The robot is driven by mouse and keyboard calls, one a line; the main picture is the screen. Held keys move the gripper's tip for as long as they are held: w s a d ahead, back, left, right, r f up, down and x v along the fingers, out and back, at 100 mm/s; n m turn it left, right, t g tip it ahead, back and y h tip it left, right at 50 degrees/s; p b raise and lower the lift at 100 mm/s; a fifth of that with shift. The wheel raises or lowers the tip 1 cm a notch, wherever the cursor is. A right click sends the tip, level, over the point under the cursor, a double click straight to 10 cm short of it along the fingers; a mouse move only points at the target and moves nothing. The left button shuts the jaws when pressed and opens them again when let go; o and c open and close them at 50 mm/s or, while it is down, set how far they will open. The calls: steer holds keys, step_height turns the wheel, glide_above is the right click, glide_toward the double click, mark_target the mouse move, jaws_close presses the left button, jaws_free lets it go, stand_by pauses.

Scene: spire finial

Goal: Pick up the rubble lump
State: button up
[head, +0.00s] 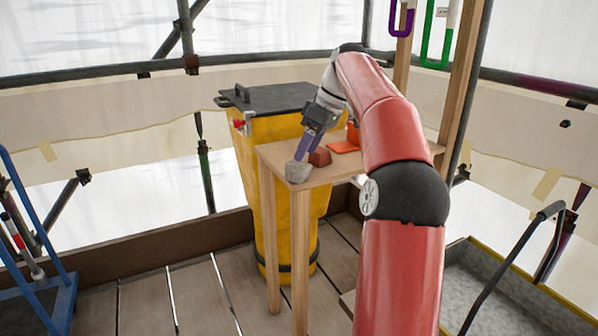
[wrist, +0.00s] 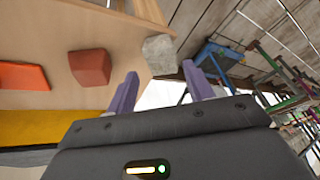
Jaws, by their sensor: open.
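The rubble lump (head: 298,171) is a grey, rough block at the near left corner of a small wooden table (head: 275,157). It also shows in the wrist view (wrist: 160,54), at the table's edge, beyond the fingertips. My gripper (head: 303,155) is just above the lump in the head view. In the wrist view its two purple fingers (wrist: 160,75) are spread apart with nothing between them. The lump lies ahead of the gap, nearer the middle of the picture. Whether a finger touches it, I cannot tell.
A red-brown block (head: 320,157) and an orange item (head: 345,146) lie on the same table, close to the gripper. A yellow bin with a dark lid (head: 268,97) stands behind the table. A grey trough (head: 475,285) is at the lower right.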

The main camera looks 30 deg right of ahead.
mark_target(299, 164)
steer(key=b+x, duration=0.1)
steer(key=x, duration=0.5)
steer(key=shift+s+a, duration=0.1)
steer(key=shift+s, duration=0.05)
steer(key=shift+r, duration=0.1)
steer(key=c, duration=0.9)
